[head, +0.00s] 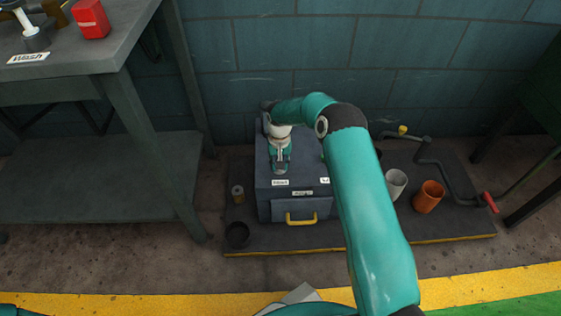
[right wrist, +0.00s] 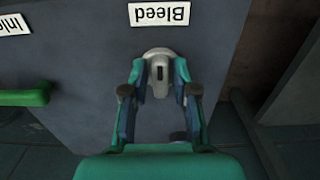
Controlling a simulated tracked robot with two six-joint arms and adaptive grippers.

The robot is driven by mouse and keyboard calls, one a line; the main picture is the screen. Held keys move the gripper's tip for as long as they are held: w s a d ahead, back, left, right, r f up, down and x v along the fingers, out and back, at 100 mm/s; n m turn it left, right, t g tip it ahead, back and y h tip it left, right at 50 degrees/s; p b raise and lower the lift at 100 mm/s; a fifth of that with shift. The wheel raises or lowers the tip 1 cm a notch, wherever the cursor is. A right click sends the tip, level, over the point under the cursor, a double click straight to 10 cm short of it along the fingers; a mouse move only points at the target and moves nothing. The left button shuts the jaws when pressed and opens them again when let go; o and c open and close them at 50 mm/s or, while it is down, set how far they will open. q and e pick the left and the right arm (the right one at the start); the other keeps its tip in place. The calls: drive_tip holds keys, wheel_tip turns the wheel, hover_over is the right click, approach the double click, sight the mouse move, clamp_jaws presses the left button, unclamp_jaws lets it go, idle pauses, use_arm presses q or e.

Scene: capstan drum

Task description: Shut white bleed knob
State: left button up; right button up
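The white bleed knob (right wrist: 160,64) sits on the dark grey box (right wrist: 90,90) beside the "Bleed" label (right wrist: 159,14), which reads upside down in the right wrist view. A dark slot on the knob lies along the line of the fingers. My right gripper (right wrist: 162,76) has one finger on each side of the knob, and both appear to touch it. In the head view my right gripper (head: 280,163) reaches down over the box top (head: 262,165), hiding the knob. My left gripper is in neither view.
A green handle (right wrist: 25,95) is beside the "Inlet" label. The box has a yellow-handled drawer (head: 301,219). White (head: 396,183) and orange (head: 429,196) cups and a red-handled crank (head: 489,203) stand right. A workbench (head: 80,55) is left.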

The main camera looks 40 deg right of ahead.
drive_tip(key=shift+o, duration=0.4)
drive_tip(key=shift+w+r, duration=0.1)
drive_tip(key=shift+d, duration=0.1)
drive_tip(key=shift+w+r, duration=0.1)
drive_tip(key=shift+r, duration=0.1)
wheel_tip(320, 180, up, 12)
drive_tip(key=shift+f, duration=0.25)
